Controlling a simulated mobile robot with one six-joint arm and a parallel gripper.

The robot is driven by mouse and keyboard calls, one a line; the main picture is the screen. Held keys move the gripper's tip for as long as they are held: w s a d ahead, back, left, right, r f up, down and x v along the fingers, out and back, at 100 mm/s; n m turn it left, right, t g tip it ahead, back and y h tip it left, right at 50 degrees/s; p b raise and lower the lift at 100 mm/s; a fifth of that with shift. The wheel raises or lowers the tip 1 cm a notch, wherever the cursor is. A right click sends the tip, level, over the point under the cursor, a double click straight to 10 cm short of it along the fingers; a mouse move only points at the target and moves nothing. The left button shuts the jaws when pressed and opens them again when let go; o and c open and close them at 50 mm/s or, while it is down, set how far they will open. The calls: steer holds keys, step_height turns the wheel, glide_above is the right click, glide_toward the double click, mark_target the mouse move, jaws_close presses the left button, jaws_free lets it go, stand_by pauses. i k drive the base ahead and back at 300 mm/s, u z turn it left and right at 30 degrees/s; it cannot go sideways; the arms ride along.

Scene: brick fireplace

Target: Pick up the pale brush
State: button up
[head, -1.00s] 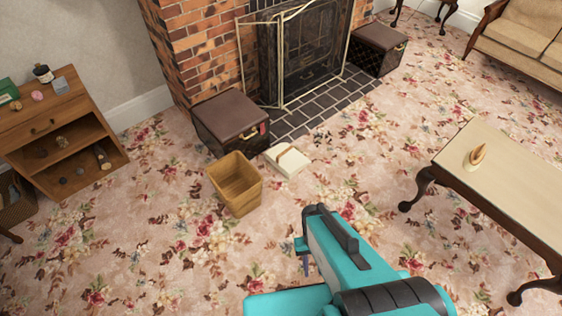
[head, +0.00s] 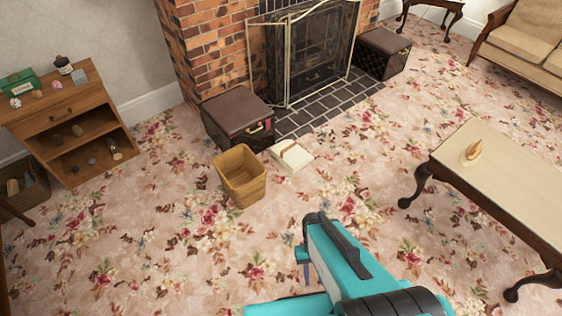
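I cannot pick out the pale brush for certain. A brown, bar-like thing (head: 291,150) lies on a low white box or tray (head: 293,159) on the carpet by the hearth; it is too small to tell whether it is a brush. A small, pale-ended, elongated thing (head: 114,149) is on the lower shelf of the wooden cabinet at the left, also unclear. My teal and black arm fills the bottom middle. My gripper (head: 305,268) seems to be at its left side, mostly hidden, above open carpet and well apart from these things. Its fingers cannot be read.
A wooden bin (head: 240,178) stands before a brown chest (head: 237,120) by the fireplace screen (head: 285,62). The cabinet (head: 70,115) is left, with a basket (head: 25,193) beside it. A coffee table (head: 515,185) stands right. The carpet between is mostly clear.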

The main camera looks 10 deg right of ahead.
mark_target(470, 156)
steer(key=k, duration=0.6)
steer(key=z, duration=0.3)
steer(key=i, duration=0.9)
steer(key=z, duration=0.65)
